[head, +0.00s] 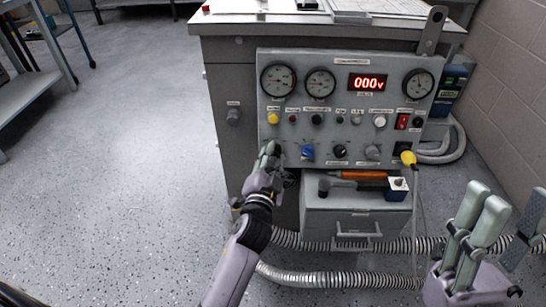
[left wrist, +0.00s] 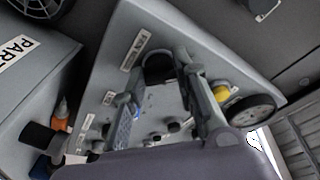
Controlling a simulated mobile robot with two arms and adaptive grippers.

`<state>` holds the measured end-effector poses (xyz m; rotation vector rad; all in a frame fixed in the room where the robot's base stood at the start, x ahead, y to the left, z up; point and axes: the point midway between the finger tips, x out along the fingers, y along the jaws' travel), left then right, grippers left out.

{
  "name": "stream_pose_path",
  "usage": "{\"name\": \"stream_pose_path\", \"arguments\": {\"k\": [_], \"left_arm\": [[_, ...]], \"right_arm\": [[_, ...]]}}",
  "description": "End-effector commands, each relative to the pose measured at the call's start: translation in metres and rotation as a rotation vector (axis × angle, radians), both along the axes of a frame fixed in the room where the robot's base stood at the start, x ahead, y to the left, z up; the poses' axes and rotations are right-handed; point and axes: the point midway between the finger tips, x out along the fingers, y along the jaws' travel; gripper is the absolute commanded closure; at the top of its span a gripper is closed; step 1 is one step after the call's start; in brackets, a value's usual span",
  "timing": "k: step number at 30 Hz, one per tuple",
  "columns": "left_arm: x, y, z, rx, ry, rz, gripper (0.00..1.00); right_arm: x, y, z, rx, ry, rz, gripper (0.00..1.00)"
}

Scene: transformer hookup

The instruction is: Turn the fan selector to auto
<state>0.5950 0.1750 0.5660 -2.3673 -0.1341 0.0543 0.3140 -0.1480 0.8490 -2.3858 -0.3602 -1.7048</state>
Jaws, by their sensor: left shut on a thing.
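The grey control panel (head: 350,90) faces me with a lower row of knobs. My left gripper (head: 270,150) is at the left end of this row. In the left wrist view its fingers (left wrist: 165,85) are shut on a dark knob (left wrist: 158,66) beside a small white label (left wrist: 137,50). In the head view the gripper hides that knob, and its position cannot be read. I cannot read the labels well enough to tell which knob is the fan selector. My right gripper (head: 480,225) is low at the right, away from the panel.
A blue knob (head: 307,152), a black knob (head: 340,151) and a grey knob (head: 372,153) sit to the right of my left gripper. A yellow plug (head: 408,158) hangs further right. A grey drawer (head: 355,226) and ribbed hoses (head: 340,280) are below.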

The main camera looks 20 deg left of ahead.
Motion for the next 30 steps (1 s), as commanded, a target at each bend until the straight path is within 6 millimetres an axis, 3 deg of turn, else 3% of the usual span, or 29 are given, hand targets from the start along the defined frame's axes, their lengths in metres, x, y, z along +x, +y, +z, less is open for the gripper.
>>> {"name": "stream_pose_path", "arguments": {"k": [9,16,23,30], "left_arm": [[0.000,0.000,0.000,0.000,0.001,-0.001,1.00],[0.000,0.000,0.000,0.009,0.003,-0.002,1.00],[0.000,0.000,0.003,0.053,0.017,-0.009,1.00],[0.000,0.001,0.005,0.147,0.043,-0.027,1.00]], "right_arm": [[0.000,0.000,0.000,0.000,0.001,0.000,0.60],[0.004,0.001,0.001,-0.006,0.022,-0.001,0.60],[0.041,0.009,-0.011,-0.070,0.226,-0.012,0.60],[0.096,0.017,-0.056,-0.184,0.606,-0.032,0.60]]}}
